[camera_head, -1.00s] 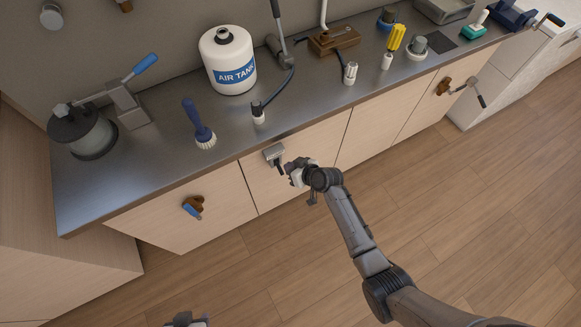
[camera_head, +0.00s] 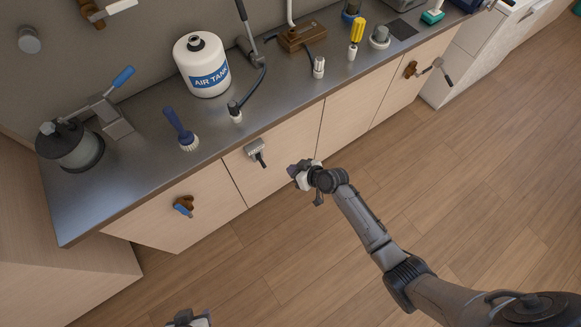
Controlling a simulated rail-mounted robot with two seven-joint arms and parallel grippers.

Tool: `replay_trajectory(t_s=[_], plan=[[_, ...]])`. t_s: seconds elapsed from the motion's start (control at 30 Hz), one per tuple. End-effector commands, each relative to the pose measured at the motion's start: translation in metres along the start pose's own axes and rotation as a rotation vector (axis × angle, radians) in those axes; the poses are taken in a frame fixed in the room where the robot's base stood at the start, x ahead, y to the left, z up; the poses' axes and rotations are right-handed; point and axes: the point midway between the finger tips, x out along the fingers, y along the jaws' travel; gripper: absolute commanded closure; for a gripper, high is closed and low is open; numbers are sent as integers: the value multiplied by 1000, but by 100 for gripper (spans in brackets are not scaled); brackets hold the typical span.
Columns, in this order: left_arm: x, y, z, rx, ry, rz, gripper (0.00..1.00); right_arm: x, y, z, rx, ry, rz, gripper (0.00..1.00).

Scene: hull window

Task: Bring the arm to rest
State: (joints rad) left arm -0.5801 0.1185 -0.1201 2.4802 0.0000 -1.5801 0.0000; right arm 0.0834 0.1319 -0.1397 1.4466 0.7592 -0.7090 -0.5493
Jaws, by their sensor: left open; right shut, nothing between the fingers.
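My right arm reaches in from the lower right. Its gripper (camera_head: 298,172) is shut and empty, in front of the cabinet doors below the counter edge. It is apart from the grey latch handle (camera_head: 256,150) on the cabinet front, to the right of it. My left gripper (camera_head: 188,319) shows only in part at the bottom edge of the view, low over the floor; its fingers are open.
The metal counter (camera_head: 120,180) holds an air tank (camera_head: 203,66), a blue brush (camera_head: 180,130), a lever device (camera_head: 72,146), a hose nozzle (camera_head: 235,112) and a yellow screwdriver (camera_head: 357,32). Handles (camera_head: 184,206) stick out of the cabinet fronts. The wooden floor (camera_head: 470,190) is clear.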

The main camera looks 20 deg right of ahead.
Motion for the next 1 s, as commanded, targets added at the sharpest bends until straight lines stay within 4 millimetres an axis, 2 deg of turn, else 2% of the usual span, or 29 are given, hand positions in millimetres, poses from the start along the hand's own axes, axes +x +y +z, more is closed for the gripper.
replay_trajectory(t_s=[0.7,0.9,1.0], plan=[[0,-1,0,2,0,-2,53,0,-1,1,43,-6,-4,100],[0,2,0,-5,1,4,53,-5,-10,24,155,-185,-40,100],[0,2,0,-6,1,4,53,-20,-15,15,148,-265,-19,100]])
